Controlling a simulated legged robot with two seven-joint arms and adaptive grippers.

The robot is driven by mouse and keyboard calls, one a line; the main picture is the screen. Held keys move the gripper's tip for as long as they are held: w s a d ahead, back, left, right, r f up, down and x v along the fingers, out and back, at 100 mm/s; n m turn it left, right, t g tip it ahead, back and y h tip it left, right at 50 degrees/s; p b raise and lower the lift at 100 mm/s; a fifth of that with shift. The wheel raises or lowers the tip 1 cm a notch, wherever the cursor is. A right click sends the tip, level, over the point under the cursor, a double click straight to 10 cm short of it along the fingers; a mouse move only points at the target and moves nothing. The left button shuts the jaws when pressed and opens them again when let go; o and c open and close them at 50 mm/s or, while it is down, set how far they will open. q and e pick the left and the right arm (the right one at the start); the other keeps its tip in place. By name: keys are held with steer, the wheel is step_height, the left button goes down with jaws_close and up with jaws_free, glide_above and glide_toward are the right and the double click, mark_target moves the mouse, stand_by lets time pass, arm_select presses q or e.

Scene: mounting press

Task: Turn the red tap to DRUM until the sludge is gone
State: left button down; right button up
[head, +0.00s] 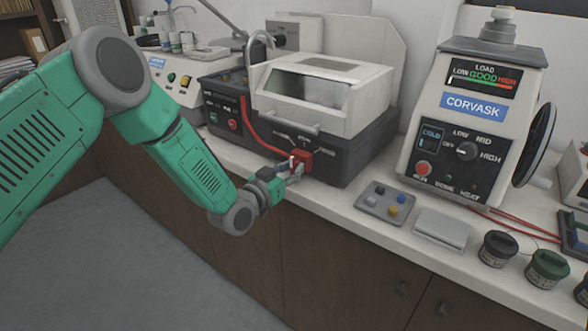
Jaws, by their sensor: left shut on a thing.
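The red tap (301,158) is on the front of the dark-based machine (345,160) in the middle of the bench. A red line runs down the machine's front to it. My left gripper (294,170) is shut on the red tap, and its fingers cover part of it. The tap's markings, including any DRUM label, are too small to read. The machine's white hood (350,105) has a slanted window, and no sludge can be made out through it. My right gripper is not in view.
To the right stand a white CORVASK press (470,125) with a black handwheel (535,145), a grey tray of coloured pieces (384,203), a pale block (442,228) and dark jars (496,249). Another machine (175,82) stands at the left. The bench front edge (335,213) is clear.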

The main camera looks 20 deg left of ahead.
arm_select(q)
steer(key=shift+w+a+r, duration=0.1)
steer(key=shift+r, duration=0.15)
steer(key=c, duration=1.5)
jaws_free()
steer(key=shift+c, duration=0.2)
steer(key=shift+o, duration=0.3)
steer(key=shift+f, duration=0.15)
steer(key=v, duration=1.2)
